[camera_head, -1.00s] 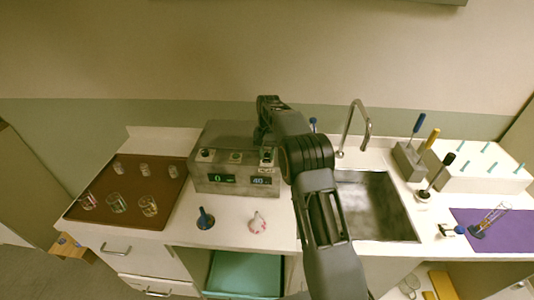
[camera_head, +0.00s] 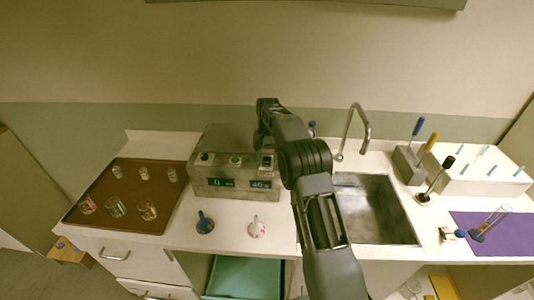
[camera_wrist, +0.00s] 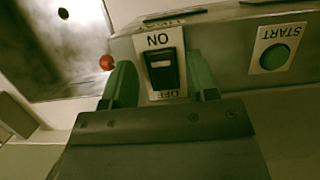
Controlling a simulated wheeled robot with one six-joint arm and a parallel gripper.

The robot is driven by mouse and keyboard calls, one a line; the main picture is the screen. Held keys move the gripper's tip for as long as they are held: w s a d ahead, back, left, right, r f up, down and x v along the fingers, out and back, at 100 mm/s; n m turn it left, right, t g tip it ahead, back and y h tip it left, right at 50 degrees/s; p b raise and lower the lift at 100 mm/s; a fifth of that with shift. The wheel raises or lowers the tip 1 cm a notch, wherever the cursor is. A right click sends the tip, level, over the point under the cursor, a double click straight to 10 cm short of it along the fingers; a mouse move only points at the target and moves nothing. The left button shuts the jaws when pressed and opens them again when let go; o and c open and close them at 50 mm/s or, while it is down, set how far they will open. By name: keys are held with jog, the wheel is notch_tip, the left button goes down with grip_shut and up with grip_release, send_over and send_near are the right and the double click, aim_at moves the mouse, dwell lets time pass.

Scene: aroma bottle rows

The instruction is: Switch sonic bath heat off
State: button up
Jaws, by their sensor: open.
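The sonic bath (camera_head: 236,190) is a grey box on the counter, left of the sink, with two small lit displays on its front. The right display (camera_head: 261,184) appears to read 40 and the left one (camera_head: 222,183) 0. In the wrist view the bath's black rocker switch (camera_wrist: 162,68) sits on a white plate with upside-down ON and OFF labels; OFF is partly hidden. My gripper (camera_wrist: 160,80) is open and empty, its green fingers on either side of the switch. I cannot tell whether they touch it. In the head view my arm hides the fingers.
A green START button (camera_wrist: 274,56) is beside the switch. The sink (camera_head: 374,205) and faucet (camera_head: 352,130) stand right of the bath. A brown tray (camera_head: 100,190) with several glass vessels is at left. A blue stopper (camera_head: 205,224) and a white-pink flask (camera_head: 257,228) stand in front.

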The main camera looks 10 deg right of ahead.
aim_at(267, 158)
jog(key=shift+v, duration=3.65)
jog(key=shift+w+f, duration=0.1)
jog(key=shift+w, duration=0.15)
jog(key=shift+n+t, duration=0.3)
jog(key=shift+n, duration=0.1)
jog(key=f, duration=0.4)
jog(key=shift+w+d+f, duration=0.1)
jog(key=shift+w+f, duration=0.25)
jog(key=shift+s+f+t, duration=0.3)
jog(key=shift+s+f, duration=0.3)
jog(key=shift+s, duration=0.05)
jog(key=s+r+n+t+b, duration=0.1)
jog(key=s+r+t+b, duration=0.1)
jog(key=s, duration=1.4)
jog(key=s+r+n+t+h+b, duration=0.1)
jog(key=s+r+t+b, duration=0.1)
jog(key=s, duration=1.5)
jog(key=shift+a+r+n+t, duration=0.35)
jog(key=shift+r+t, duration=0.5)
jog(key=shift+t, duration=0.55)
